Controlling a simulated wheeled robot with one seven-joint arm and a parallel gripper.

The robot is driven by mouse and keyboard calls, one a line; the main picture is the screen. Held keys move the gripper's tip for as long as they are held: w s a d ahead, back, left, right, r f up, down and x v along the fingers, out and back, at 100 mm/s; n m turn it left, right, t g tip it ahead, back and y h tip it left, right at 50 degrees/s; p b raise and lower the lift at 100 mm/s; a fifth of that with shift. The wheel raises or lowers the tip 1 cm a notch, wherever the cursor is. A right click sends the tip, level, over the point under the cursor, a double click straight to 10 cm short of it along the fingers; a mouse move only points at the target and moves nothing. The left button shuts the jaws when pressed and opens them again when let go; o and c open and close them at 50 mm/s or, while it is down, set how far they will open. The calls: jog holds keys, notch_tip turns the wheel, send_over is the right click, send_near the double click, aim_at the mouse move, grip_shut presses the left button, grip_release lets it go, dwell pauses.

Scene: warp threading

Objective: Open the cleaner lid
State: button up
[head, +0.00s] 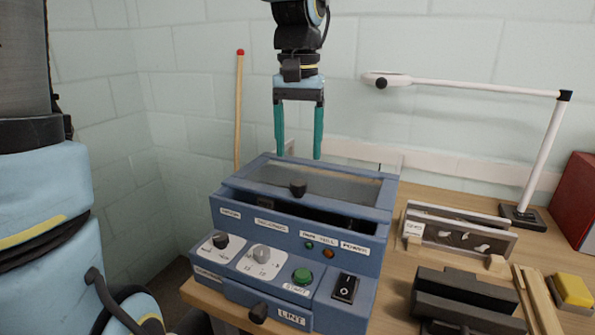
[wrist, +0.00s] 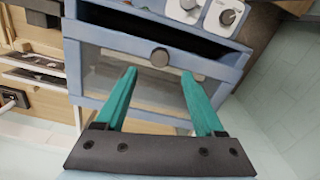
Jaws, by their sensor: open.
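The cleaner (head: 290,260) is a blue box with dials and labels on its front panel, standing on the wooden table. Its lid (head: 261,170) is a blue frame with a clear pane and a dark round knob (head: 298,188) near its front edge. A dark gap shows under the lid's front edge. My gripper (head: 298,155) has teal fingers, is open and empty, and points down above the rear part of the lid. In the wrist view the knob (wrist: 160,58) lies beyond the fingertips (wrist: 160,72), roughly centred between them, and the lid pane (wrist: 150,85) shows between the fingers.
A white lamp (head: 545,150) stands at the back right. A rack with plates (head: 458,235), a dark block (head: 465,300) and a yellow block (head: 573,290) lie right of the cleaner. A wooden stick with a red tip (head: 239,110) stands behind left, near the wall.

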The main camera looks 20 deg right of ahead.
aim_at(299, 182)
notch_tip(299, 182, down, 7)
jog(key=shift+r+p, duration=0.15)
jog(key=shift+p, duration=0.2)
grip_shut()
dwell(0.5)
dwell(0.8)
